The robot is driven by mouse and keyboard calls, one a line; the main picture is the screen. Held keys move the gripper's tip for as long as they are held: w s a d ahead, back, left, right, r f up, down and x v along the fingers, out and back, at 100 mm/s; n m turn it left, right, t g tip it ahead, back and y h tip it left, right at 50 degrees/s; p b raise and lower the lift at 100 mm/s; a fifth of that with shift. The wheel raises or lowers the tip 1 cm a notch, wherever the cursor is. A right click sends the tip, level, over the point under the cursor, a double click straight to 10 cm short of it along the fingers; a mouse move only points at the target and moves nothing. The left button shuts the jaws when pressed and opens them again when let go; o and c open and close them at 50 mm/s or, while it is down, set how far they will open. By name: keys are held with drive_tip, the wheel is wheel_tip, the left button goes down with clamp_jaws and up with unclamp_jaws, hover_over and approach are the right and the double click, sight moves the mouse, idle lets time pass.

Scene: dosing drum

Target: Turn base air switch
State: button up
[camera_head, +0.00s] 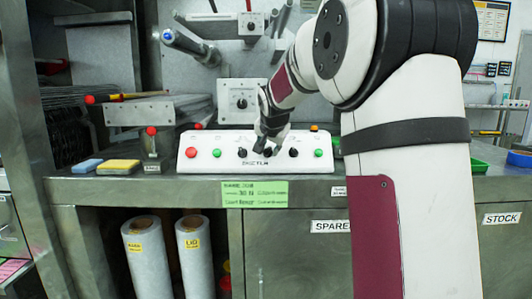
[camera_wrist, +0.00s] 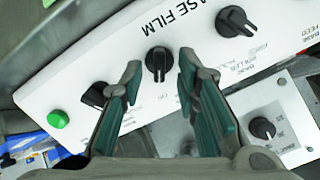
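The white control panel (camera_head: 225,165) marked "BASE FILM" stands on the bench, with a row of black rotary knobs. In the wrist view, a middle black knob (camera_wrist: 158,64) lies between the fingertips of my gripper (camera_wrist: 160,66), with visible gaps at both sides. I cannot tell how deep the fingers reach around it. I cannot read which knob is labelled base air. Another knob (camera_wrist: 236,20) is to the right, and one (camera_wrist: 95,95) is partly behind the left finger. In the head view, my open gripper (camera_head: 268,149) is at the panel's front and hides part of the row.
The panel also has a red button (camera_head: 191,153) and green buttons (camera_head: 217,153). A grey box with a dial (camera_head: 242,102) stands behind it. A blue sponge (camera_head: 87,166) and a yellow sponge (camera_head: 118,167) lie at left. A metal arm with red-tipped levers (camera_head: 160,110) is behind them.

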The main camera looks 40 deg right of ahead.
drive_tip(key=shift+w+d+f, duration=0.25)
drive_tip(key=shift+w+f, duration=0.05)
drive_tip(key=shift+w, duration=0.05)
clamp_jaws()
drive_tip(key=shift+n, duration=0.3)
drive_tip(key=n+p, duration=0.2)
drive_tip(key=n, duration=0.2)
drive_tip(key=shift+a+n, duration=0.15)
drive_tip(key=shift+n, duration=0.15)
drive_tip(key=n+h+p, duration=0.1)
drive_tip(key=n, duration=0.5)
drive_tip(key=shift+w+a+g, duration=0.1)
drive_tip(key=shift+g, duration=0.3)
